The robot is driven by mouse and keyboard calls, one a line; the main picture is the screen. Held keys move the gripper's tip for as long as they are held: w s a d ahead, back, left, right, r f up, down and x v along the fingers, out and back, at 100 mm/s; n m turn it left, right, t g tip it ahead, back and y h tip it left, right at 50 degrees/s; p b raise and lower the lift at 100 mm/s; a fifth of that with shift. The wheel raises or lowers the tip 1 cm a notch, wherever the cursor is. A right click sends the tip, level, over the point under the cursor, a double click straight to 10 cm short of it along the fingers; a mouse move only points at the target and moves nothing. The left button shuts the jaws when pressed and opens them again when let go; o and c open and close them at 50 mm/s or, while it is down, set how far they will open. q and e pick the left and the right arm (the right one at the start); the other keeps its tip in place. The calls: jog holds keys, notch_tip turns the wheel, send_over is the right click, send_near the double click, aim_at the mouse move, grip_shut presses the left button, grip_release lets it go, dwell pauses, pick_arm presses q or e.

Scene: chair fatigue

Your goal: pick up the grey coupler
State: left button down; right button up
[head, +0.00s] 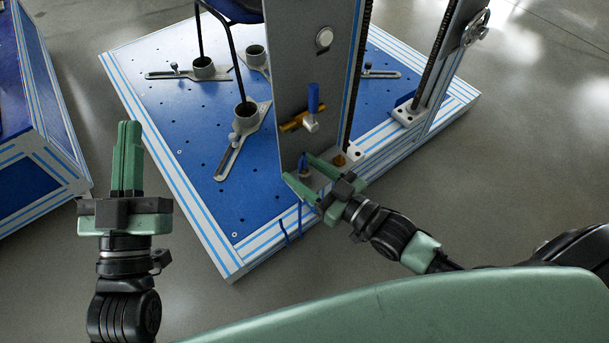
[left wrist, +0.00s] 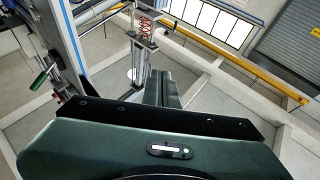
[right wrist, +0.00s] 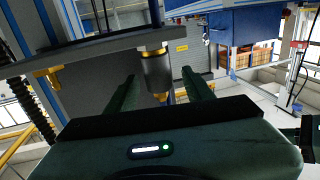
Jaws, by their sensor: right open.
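The grey coupler (right wrist: 157,72) is a short dark grey cylinder with brass rings, seen in the right wrist view below a plate edge. In the head view it appears as a small grey piece (head: 306,172) at the foot of the tall grey panel, with a blue hose at it. My right gripper (head: 298,168) is open, its fingers on either side of the coupler; whether they touch it I cannot tell. In the right wrist view the coupler shows between the spread fingers (right wrist: 158,78). My left gripper (head: 129,124) is shut and empty, left of the blue platform.
The blue perforated platform (head: 245,210) carries grey clamps with round cups (head: 245,114) and chair legs. The tall grey panel (head: 310,80) holds a blue-handled brass valve (head: 313,100). Blue hoses hang at the platform's front edge. Another blue platform (head: 30,190) stands left; bare floor lies between.

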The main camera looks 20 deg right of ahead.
grip_shut()
jog(key=shift+r, duration=0.1)
